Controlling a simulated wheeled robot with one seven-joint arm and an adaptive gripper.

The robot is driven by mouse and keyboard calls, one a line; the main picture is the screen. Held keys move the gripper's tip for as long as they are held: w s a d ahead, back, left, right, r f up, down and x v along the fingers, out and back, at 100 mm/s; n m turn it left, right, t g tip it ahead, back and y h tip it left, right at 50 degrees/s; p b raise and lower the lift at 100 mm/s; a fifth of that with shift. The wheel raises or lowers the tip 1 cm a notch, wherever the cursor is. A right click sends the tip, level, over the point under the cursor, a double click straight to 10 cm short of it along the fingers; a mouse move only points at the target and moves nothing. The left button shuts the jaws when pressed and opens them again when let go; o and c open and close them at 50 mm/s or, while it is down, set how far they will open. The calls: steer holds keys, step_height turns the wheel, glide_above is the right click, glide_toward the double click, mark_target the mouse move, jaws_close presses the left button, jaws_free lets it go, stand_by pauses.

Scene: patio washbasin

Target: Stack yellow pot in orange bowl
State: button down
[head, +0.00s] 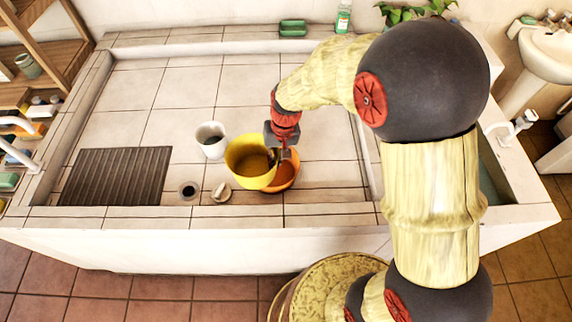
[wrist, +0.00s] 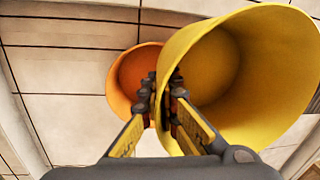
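The yellow pot (head: 250,163) is a deep, wide-mouthed vessel near the middle of the tiled basin. My gripper (head: 281,157) is shut on its right wall at the rim. In the wrist view my fingers (wrist: 163,88) sit either side of the wall of the yellow pot (wrist: 225,70). The orange bowl (head: 288,176) is just right of the pot in the head view, partly hidden by the pot and my gripper. The orange bowl (wrist: 128,77) shows behind my fingers in the wrist view, farther off than the pot. I cannot tell whether they touch.
A white cup (head: 211,141) stands left of the pot. A small pale object (head: 221,193) and a drain hole (head: 188,190) lie in front of it. A dark ribbed mat (head: 117,176) is at left. The back tiles are clear.

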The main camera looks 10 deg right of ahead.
steer(key=w+d+f+b, duration=0.1)
steer(key=w+d+f, duration=0.1)
steer(key=f, duration=0.1)
steer(key=w+d+f+b, duration=0.2)
steer(key=f, duration=0.2)
steer(key=w+d+f+b, duration=0.1)
steer(key=w+d+f, duration=0.1)
steer(key=f, duration=0.1)
steer(key=shift+w+d+f, duration=0.15)
steer(key=shift+d+f, duration=0.1)
steer(key=shift+f, duration=0.05)
steer(key=shift+f, duration=0.1)
steer(key=shift+f+b, duration=0.3)
steer(key=shift+f, duration=0.05)
steer(key=shift+f, duration=0.2)
steer(key=c, duration=2.3)
jaws_free()
